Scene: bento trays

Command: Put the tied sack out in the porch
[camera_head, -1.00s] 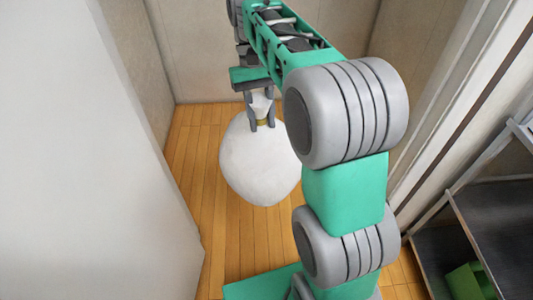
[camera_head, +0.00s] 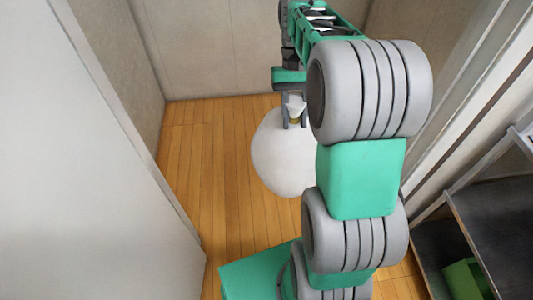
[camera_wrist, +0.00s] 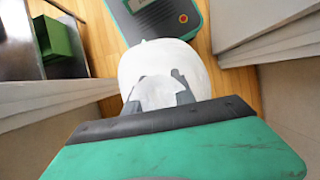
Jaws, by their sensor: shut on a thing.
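The tied sack (camera_head: 284,160) is white and rounded, with a gathered neck and a yellowish tie. My gripper (camera_head: 295,118) is shut on its neck, and the sack hangs below the fingers. In the head view my arm hides the sack's right side. Its bottom is over the wooden floor; I cannot tell whether it touches. In the wrist view the sack (camera_wrist: 160,62) lies beyond the fingers (camera_wrist: 160,92), with its white neck between them. The wooden floor (camera_head: 200,170) of a narrow walled space, which may be the porch, is around it.
A pale door or wall panel (camera_head: 90,190) stands close on the left. A rack with dark shelves (camera_head: 495,210) stands at the right, with a green box (camera_head: 466,278) low on it. Bare floor lies left of the sack, up to the back wall (camera_head: 215,50).

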